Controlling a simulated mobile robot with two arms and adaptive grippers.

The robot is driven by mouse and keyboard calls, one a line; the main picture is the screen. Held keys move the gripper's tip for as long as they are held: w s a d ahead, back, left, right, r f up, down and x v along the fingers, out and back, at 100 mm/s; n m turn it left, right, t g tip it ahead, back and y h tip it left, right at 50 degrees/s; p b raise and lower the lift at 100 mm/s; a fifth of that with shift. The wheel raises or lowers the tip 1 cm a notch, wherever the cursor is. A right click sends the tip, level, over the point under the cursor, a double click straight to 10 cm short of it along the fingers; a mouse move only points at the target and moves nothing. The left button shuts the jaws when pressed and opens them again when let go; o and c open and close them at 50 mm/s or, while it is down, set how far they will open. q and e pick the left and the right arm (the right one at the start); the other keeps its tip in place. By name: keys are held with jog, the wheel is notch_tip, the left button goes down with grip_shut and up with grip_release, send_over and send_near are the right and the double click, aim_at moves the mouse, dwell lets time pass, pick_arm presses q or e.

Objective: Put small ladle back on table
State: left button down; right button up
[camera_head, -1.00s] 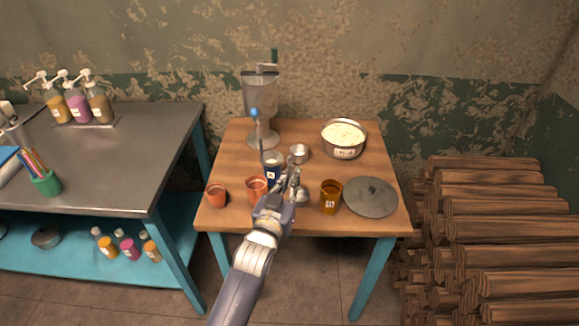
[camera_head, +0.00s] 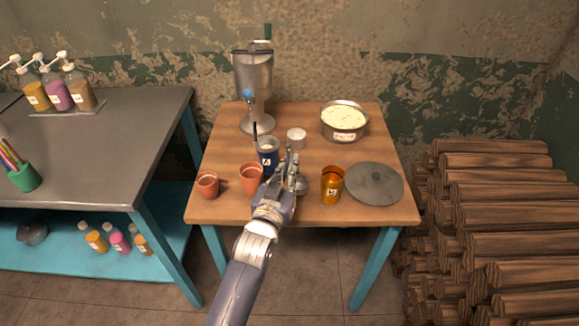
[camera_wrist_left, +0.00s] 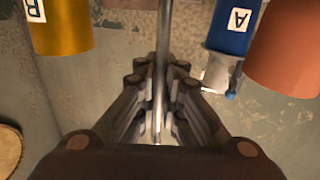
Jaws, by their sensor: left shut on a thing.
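My left gripper (camera_head: 289,170) is over the front middle of the wooden table (camera_head: 225,211), between the blue cup and the amber cup. In the left wrist view its fingers (camera_wrist_left: 158,125) are shut on a thin metal rod (camera_wrist_left: 165,50), which looks like the small ladle's handle. A silvery rounded part (camera_head: 301,187) shows just right of the fingers, perhaps the ladle's bowl. I cannot tell whether it touches the table.
A blue cup (camera_head: 267,160), two terracotta cups (camera_head: 251,181) (camera_head: 207,186) and an amber cup (camera_head: 332,187) stand close by. A grey lid (camera_head: 374,184), a pot (camera_head: 344,123), a small metal container (camera_head: 296,138) and a metal dispenser (camera_head: 253,80) are also on the table.

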pick_arm(q)
jog(key=c, duration=1.7)
grip_release()
jog(key=shift+w+f, duration=0.1)
jog(key=shift+f, duration=0.1)
jog(key=shift+r, duration=0.35)
jog(key=v, duration=1.2)
jog(key=shift+b, duration=0.3)
pick_arm(e)
jog(key=shift+s+f, duration=0.4)
jog(key=shift+s, duration=0.15)
pick_arm(q)
jog(key=shift+f, duration=0.15)
